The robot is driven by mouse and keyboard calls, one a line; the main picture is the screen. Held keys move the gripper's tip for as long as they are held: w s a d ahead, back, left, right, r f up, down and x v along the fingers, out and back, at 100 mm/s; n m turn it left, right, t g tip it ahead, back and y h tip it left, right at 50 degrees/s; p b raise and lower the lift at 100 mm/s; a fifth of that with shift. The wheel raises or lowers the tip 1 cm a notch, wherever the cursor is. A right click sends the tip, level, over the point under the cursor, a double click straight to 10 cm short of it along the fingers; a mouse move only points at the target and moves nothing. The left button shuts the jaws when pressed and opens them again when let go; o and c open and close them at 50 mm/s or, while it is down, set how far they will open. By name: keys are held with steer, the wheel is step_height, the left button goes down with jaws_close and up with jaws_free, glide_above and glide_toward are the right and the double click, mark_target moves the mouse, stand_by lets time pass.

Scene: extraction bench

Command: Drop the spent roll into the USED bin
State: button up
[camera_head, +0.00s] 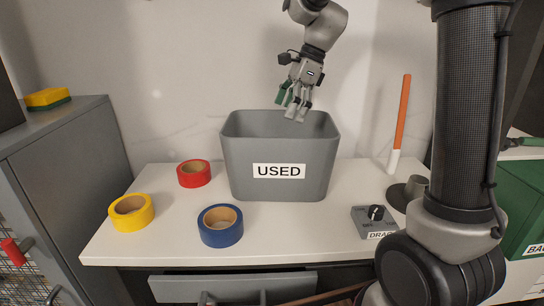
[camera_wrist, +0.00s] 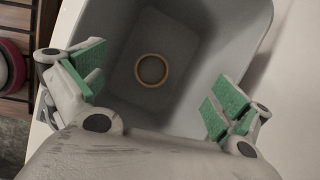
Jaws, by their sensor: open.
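The grey USED bin (camera_head: 240,165) stands at the back middle of the white bench, its white label facing forward. My gripper (camera_head: 292,102) is above the bin's opening at its right part, pointing down. In the wrist view, its green-padded fingers (camera_wrist: 155,88) are spread wide, with nothing between them. A thin brown ring, the spent roll (camera_wrist: 138,70), lies on the floor inside the bin (camera_wrist: 245,25), apart from the fingers. The bin's front wall hides the roll in the head view.
Red tape (camera_head: 194,181), yellow tape (camera_head: 118,220) and blue tape (camera_head: 221,239) lie left and front of the bin. A grey control box with a knob (camera_head: 365,229) and an orange-and-white stick (camera_head: 400,120) are to the right. A grey cabinet (camera_head: 70,170) stands left.

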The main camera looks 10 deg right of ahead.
steer(key=v, duration=1.1)
step_height(320, 180, down, 5)
steer(key=s+d+n+h, duration=0.1)
steer(key=d+n, duration=0.2)
steer(key=n, duration=0.5)
steer(key=s+d+f+n+t+h, duration=0.1)
steer(key=s+d+f+n, duration=0.1)
steer(key=s, duration=0.6)
steer(key=s+d+f+n+t+h, duration=0.1)
steer(key=s+d+f+n, duration=0.1)
steer(key=s+n, duration=0.3)
steer(key=s+d+f+n+t+h, duration=0.1)
steer(key=s+d+f+n+t, duration=0.1)
steer(key=s, duration=0.9)
steer(key=shift+s+d+f+n+h, duration=0.3)
steer(key=shift+d+n, duration=0.25)
steer(key=shift+n, duration=0.35)
